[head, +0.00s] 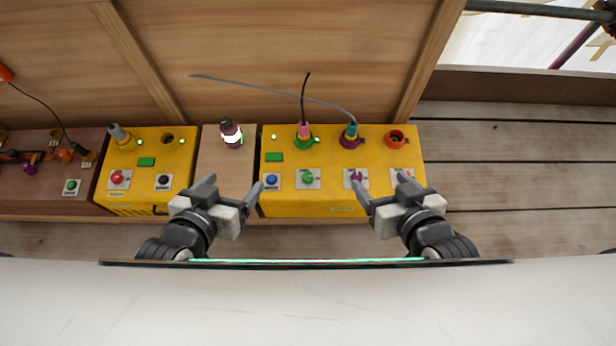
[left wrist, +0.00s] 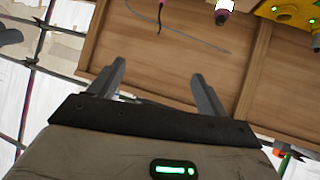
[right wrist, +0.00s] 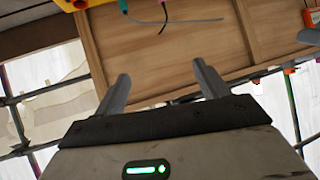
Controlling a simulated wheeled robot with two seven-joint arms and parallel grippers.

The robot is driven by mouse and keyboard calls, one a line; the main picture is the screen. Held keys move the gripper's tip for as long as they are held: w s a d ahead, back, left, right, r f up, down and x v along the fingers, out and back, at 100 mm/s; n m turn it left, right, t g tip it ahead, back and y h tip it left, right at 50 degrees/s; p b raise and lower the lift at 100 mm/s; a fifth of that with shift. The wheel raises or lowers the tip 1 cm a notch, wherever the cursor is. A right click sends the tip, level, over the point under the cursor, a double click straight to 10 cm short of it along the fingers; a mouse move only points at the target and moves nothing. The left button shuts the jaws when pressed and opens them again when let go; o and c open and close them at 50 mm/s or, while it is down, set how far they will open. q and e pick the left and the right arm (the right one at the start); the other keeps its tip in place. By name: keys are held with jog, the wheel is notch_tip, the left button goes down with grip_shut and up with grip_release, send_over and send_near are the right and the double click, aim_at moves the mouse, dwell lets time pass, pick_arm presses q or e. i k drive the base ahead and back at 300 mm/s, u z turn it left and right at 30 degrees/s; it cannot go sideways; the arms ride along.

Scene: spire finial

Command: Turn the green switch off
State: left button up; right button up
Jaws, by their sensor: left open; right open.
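The green switch (head: 308,177) is a round green knob on a pale plate on the front of the larger yellow box (head: 340,208). A green socket (head: 304,142) with a pink plug (head: 304,129) is above it, with a small lit green light (head: 273,136) to the left. My left gripper (head: 236,184) is open and empty, left of the switch near the blue button. My right gripper (head: 382,187) is open and empty, right of the switch near the purple and orange switches. Neither touches the green switch. Both wrist views show empty fingers, and the switch is in neither.
Blue button (head: 272,180), purple switch (head: 356,175) and orange switch (head: 402,172) flank the green one. A smaller yellow box (head: 150,150) stands left, past a lit lamp (head: 231,133). Cables (head: 270,90) run above the larger box. A wooden wall (head: 280,50) stands behind.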

aim_at(307, 177)
jog(key=u, duration=1.75)
jog(key=k, duration=0.55)
jog(key=z, duration=1.7)
jog(key=i, duration=0.4)
jog(key=u, duration=2.85)
jog(key=k, duration=0.95)
jog(key=z, duration=1.15)
jog(key=i, duration=0.5)
